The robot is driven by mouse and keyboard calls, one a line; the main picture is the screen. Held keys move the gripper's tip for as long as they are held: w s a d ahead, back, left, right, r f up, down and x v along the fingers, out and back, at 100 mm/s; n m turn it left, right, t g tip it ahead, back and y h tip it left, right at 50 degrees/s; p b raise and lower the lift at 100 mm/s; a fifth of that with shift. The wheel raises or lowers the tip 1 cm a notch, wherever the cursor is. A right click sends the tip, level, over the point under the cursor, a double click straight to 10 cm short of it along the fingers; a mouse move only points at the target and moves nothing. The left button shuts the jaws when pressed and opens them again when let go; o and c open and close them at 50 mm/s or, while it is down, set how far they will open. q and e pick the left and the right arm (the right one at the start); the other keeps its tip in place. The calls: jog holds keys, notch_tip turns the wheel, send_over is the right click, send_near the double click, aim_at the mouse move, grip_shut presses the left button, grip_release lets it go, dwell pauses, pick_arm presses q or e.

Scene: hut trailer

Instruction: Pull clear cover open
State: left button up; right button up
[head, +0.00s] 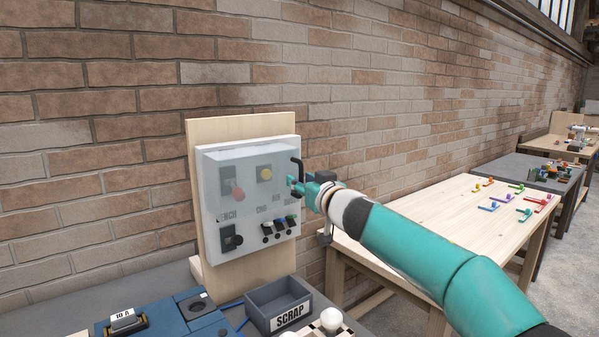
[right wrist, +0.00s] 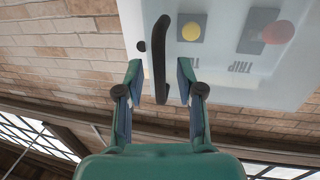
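The clear cover (head: 222,167) lies shut over a white control panel on an upright wooden board. My right gripper (head: 299,186) is at the handle, coming from the right. In the right wrist view the right gripper (right wrist: 159,72) is open, with the handle (right wrist: 160,60) between its two fingers. Gaps show on both sides, so it is not gripped. My left gripper is not in view.
Below the panel, a grey SCRAP bin (head: 279,303) and a blue box (head: 165,318) stand on the dark bench. A brick wall (head: 350,90) is behind. A wooden table (head: 440,215) with small coloured parts stands at the right.

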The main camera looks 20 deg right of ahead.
jog(key=shift+w, duration=0.45)
grip_shut()
